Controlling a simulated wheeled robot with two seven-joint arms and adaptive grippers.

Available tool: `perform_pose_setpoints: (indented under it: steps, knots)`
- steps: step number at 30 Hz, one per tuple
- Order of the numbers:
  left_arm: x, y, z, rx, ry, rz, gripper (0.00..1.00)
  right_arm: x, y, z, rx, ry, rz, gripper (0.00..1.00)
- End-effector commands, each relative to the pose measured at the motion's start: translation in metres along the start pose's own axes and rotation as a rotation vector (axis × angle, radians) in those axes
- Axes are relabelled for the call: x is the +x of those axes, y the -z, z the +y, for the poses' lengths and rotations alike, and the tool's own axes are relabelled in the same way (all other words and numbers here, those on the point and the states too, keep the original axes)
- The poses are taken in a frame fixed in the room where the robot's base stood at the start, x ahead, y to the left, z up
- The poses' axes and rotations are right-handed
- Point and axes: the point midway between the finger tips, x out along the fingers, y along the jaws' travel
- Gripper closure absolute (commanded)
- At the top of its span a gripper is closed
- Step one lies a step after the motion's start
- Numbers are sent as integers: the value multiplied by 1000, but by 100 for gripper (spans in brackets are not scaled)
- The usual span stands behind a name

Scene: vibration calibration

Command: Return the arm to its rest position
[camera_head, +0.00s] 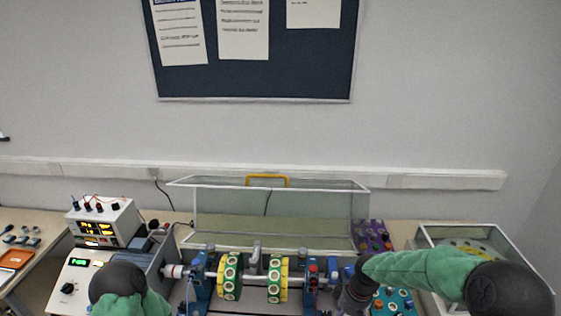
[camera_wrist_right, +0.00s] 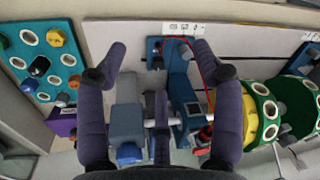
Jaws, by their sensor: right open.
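My right arm (camera_head: 430,272), in a green sleeve, reaches in from the right over the end of the test rig. Below and between the fingers are a blue-and-grey end block (camera_wrist_right: 126,125) and a blue bearing stand (camera_wrist_right: 185,100) of the rig. In the head view the gripper is a dark shape beside the rig's right end, its fingertips unclear. My left arm (camera_head: 120,290) shows only a green sleeve and black joint at bottom left; its gripper is out of view.
The rig's shaft carries two green-and-yellow discs (camera_head: 231,277). A raised clear cover (camera_head: 280,183) with a yellow handle stands behind it. Instrument boxes (camera_head: 105,222) stand left; a teal parts board (camera_wrist_right: 40,58) and a glass-walled case (camera_head: 480,235) lie right.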

Motion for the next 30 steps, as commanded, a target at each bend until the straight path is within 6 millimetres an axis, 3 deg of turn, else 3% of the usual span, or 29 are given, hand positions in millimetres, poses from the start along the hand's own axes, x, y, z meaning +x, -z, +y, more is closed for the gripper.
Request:
perform_pose_setpoints:
  steps: [1,5,9,12,15,21,30]
  knots:
    - [10,1,-4,0,0,1,60,30,-5,-8,27,24,2,33]
    - [30,2,-11,0,0,1,60,105,-21,-35,143,89,30,33]
    - [54,2,-19,0,0,1,60,187,-49,-71,317,153,57,33]
    - [70,3,-25,0,0,0,60,237,-75,-96,456,183,65,33]
    - [84,3,-30,0,0,0,60,274,-100,-117,585,195,70,33]
    - [98,4,-35,0,0,0,60,308,-135,-140,747,189,71,33]
    - [98,4,-35,0,0,1,60,311,-142,-144,782,183,76,33]
